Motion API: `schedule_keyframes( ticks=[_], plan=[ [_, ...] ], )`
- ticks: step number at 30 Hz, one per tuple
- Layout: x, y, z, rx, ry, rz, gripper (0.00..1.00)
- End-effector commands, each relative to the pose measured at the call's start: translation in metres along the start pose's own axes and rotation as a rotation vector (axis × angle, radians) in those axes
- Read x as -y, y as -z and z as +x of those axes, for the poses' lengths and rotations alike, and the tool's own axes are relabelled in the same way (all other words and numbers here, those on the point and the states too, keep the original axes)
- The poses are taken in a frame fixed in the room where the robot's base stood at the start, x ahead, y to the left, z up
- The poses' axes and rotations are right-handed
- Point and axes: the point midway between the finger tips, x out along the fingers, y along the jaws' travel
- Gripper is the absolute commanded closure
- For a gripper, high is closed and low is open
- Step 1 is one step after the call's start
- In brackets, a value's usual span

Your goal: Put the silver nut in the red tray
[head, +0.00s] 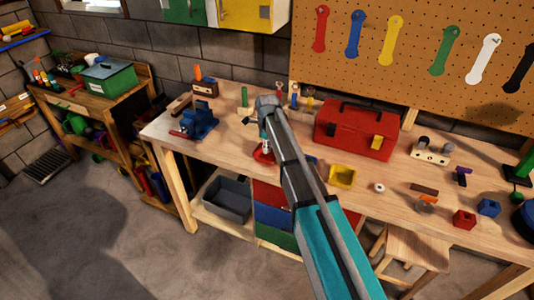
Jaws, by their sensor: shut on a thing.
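The red tray (260,157) is a small round-looking dish on the workbench, left of the middle, partly hidden by my arm. My gripper (265,146) points down right above the red tray, or close over it; the exact height is hard to tell. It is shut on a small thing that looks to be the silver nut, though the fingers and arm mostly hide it. A small pale ring (379,188) lies on the bench farther right, apart from my gripper.
A yellow tray (342,176) and a red toolbox (352,132) stand right of my arm. A blue vise (200,123) is on the left. Small bottles (295,95) stand behind my gripper. Red (464,219) and blue (488,207) blocks sit at the right.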

Motion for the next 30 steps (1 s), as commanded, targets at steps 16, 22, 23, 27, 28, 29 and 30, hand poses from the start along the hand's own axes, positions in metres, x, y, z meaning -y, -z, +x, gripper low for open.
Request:
schedule_keyframes(
  ticks=[16, 22, 23, 27, 28, 29, 30],
  plan=[
    [0.006, -0.005, 0.038, 0.0, 0.0, 0.0, 1.0],
    [0.006, -0.004, 0.04, 0.0, 0.0, 0.001, 1.0],
    [0.006, -0.004, 0.04, 0.0, 0.0, 0.001, 1.0],
    [0.006, -0.004, 0.039, 0.0, 0.0, 0.001, 1.0],
    [0.006, -0.004, 0.039, 0.0, 0.0, 0.001, 1.0],
    [0.006, -0.004, 0.039, 0.0, 0.0, 0.001, 1.0],
    [0.006, -0.004, 0.04, 0.0, 0.0, 0.001, 1.0]
  ],
)
